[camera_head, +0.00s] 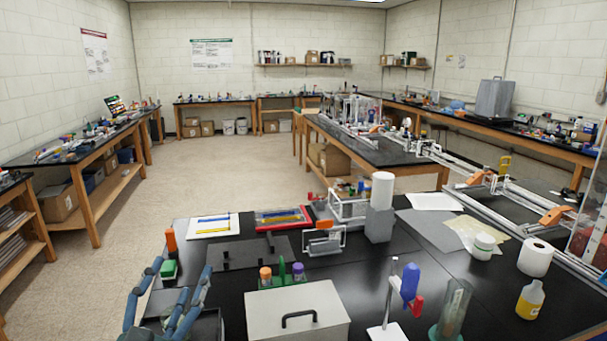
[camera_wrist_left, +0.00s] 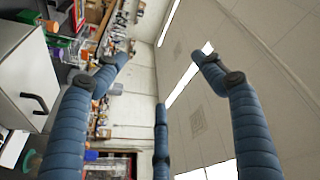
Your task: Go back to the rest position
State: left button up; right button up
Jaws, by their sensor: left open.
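My left gripper (camera_head: 182,268) is at the lower left of the head view, its blue segmented fingers raised at the near left corner of the black table (camera_head: 385,262). It is open and I see nothing between its fingers. The left wrist view shows the same spread fingers of the left gripper (camera_wrist_left: 161,75), with bare wall and ceiling between and beyond them. My right gripper is not in view.
Several bottles, small frames and a white cylinder (camera_head: 382,190) crowd the table. Open floor (camera_head: 190,180) lies beyond.

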pick_arm(q)
jog(key=s+a+f+n+g+y, duration=0.1)
jog(key=s+f+n+g, duration=0.3)
jog(key=f, duration=0.8)
jog(key=s+a+f+n+g+y, duration=0.2)
jog(key=s+f+g, duration=0.45)
jog(key=f, duration=0.45)
jog(key=s+d+f+g+h, duration=0.1)
jog(key=s+d+f+g, duration=0.2)
jog(key=s+f, duration=0.45)
jog(key=s+d+f+g+h, duration=0.1)
jog(key=s+d+f+g, duration=0.2)
jog(key=s, duration=0.7)
notch_tip(320, 180, down, 29)
jog(key=g+b, duration=0.1)
jog(key=b, duration=0.4)
jog(key=s+a+f+g+b, duration=0.1)
jog(key=s+a+f+b, duration=0.1)
jog(key=s+f, duration=0.7)
jog(key=s+a+f+b, duration=0.2)
jog(key=s+f, duration=0.8)
jog(key=f, duration=0.5)
jog(key=shift+f+g+b, duration=0.15)
jog(key=shift+g+b, duration=0.2)
jog(key=shift+b, duration=0.15)
